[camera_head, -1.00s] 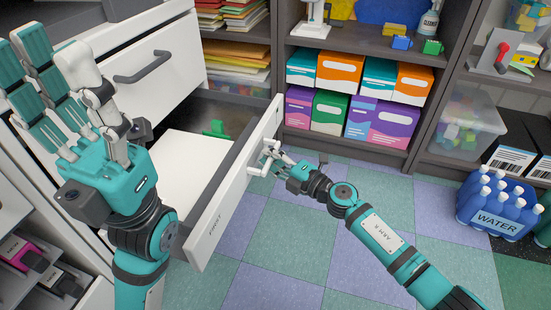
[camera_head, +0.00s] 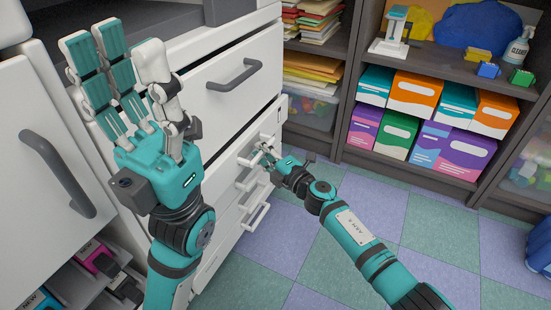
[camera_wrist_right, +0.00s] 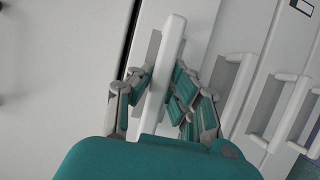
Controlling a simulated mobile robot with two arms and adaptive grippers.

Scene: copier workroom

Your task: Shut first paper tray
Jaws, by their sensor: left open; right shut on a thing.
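The first paper tray (camera_head: 273,118) is the white drawer front under the drawer with the grey handle.
More drawers with white handles (camera_head: 256,216) lie below. An upper drawer (camera_head: 235,75) with a grey handle is above. A cabinet door (camera_head: 25,190) stands at left. Shelves with colored boxes (camera_head: 412,95) are at the back right.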

